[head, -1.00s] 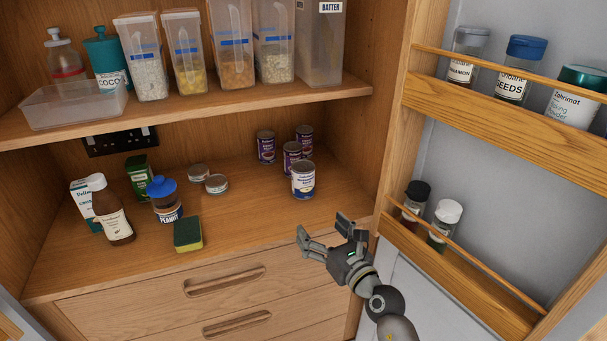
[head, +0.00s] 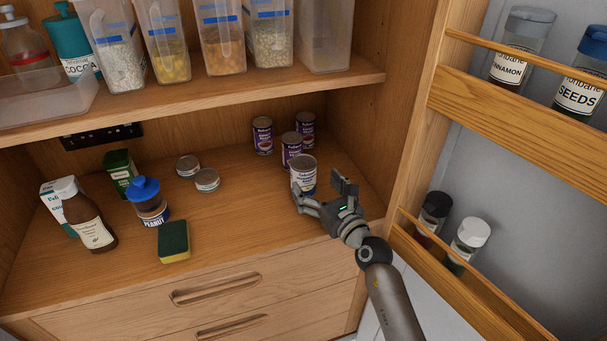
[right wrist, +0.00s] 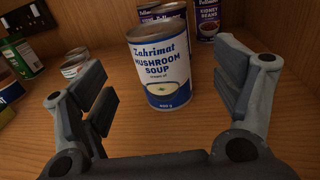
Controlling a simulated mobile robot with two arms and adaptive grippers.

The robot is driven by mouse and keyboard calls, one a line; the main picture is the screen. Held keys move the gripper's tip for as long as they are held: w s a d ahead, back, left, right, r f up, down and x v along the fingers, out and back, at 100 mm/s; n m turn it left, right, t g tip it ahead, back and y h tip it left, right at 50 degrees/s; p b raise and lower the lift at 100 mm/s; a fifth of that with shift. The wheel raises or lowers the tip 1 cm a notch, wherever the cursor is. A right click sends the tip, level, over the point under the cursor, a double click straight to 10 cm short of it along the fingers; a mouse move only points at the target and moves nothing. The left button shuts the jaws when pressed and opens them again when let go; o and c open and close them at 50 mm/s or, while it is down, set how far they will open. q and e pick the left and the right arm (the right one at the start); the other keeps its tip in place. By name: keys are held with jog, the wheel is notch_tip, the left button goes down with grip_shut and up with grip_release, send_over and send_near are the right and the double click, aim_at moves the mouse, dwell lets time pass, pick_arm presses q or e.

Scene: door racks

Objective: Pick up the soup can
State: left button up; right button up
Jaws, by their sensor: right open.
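The soup can (head: 303,173) is white and blue and stands upright near the front right of the lower shelf. In the right wrist view the soup can (right wrist: 160,68) reads "Mushroom Soup" and stands ahead, centred between the fingers. My right gripper (head: 322,192) is open and empty, just in front of the can in the head view. In the right wrist view its open fingers (right wrist: 168,95) lie to either side, with no clear contact on the can. The can's lower part is partly hidden by the gripper in the head view. My left gripper is not in view.
Several purple kidney bean cans (head: 291,148) stand close behind the soup can. Two small tins (head: 207,180) and a sponge (head: 174,241) are to the left. The open door with its racks (head: 470,270) is close on the right. An upper shelf (head: 200,103) is overhead.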

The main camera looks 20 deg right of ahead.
aim_at(304, 167)
jog(key=shift+w+a+f, duration=0.1)
jog(key=shift+w+a, duration=0.05)
jog(key=shift+w, duration=1.1)
jog(key=w, duration=0.2)
jog(key=w+a+r+p, duration=0.1)
jog(key=w, duration=0.1)
jog(key=shift+w, duration=0.3)
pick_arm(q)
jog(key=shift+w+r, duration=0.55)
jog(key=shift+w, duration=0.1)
pick_arm(e)
jog(key=shift+s, duration=0.1)
jog(key=shift+c, duration=1.4)
jog(key=c, duration=0.9)
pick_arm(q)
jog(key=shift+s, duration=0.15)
pick_arm(e)
jog(key=c, duration=0.3)
